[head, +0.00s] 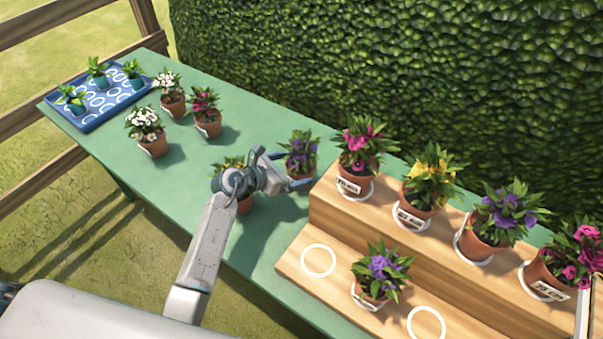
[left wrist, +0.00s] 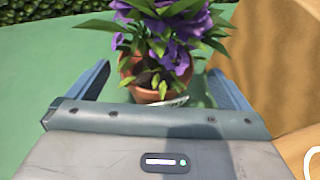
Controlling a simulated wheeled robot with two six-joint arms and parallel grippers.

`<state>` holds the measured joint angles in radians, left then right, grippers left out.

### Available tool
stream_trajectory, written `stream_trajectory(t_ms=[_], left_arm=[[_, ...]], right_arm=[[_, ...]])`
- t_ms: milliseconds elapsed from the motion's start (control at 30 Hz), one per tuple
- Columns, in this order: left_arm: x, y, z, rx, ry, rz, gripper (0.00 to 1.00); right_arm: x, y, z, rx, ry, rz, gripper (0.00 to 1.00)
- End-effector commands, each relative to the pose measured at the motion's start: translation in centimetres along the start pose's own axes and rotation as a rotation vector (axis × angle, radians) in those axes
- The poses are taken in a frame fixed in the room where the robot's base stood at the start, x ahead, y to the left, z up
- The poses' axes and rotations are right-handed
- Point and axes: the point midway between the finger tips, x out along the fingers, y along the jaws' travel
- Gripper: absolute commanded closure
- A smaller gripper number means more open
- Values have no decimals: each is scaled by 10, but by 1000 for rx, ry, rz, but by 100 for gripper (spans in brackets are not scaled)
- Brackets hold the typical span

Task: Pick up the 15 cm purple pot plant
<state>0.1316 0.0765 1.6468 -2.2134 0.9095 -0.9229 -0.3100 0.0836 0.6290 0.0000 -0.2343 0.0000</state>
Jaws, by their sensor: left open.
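A purple-flowered plant in a terracotta pot (head: 299,156) stands on the green table, just left of the wooden stepped stand. It also shows in the left wrist view (left wrist: 150,68), with a white label low on its front. My left gripper (head: 290,170) is open at this pot. In the left wrist view its fingers (left wrist: 160,88) lie one on each side of the pot, with a gap on both sides. Two other purple plants are on the stand, one on the lower step (head: 380,274) and one on the upper step (head: 498,222). Their label sizes are unreadable to me.
The wooden stand (head: 330,215) rises close to the right of the gripper. A yellow-flowered pot (head: 243,200) is partly hidden behind my left arm. White and pink pots and a blue tray (head: 140,96) with seedlings are at the table's far left. A hedge (head: 400,70) borders the back.

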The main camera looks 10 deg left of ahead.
Motion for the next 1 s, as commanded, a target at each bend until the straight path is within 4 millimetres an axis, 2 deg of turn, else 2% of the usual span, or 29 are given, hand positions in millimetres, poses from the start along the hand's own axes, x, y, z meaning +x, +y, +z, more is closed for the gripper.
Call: stream_trajectory(t_ms=[200, 400, 700, 1000], left_arm=[[24, 4, -1, -4, 0, -1, 0], [47, 4, -4, -3, 0, 0, 0], [51, 4, -5, -1, 1, 1, 0], [51, 4, -5, -2, 1, 1, 59]], right_arm=[[-10, 3, -10, 0, 14, 2, 64], [-14, 2, -10, 0, 16, 1, 64], [-13, -6, -10, 4, 16, -7, 64], [-13, -7, -10, 4, 16, -8, 64]])
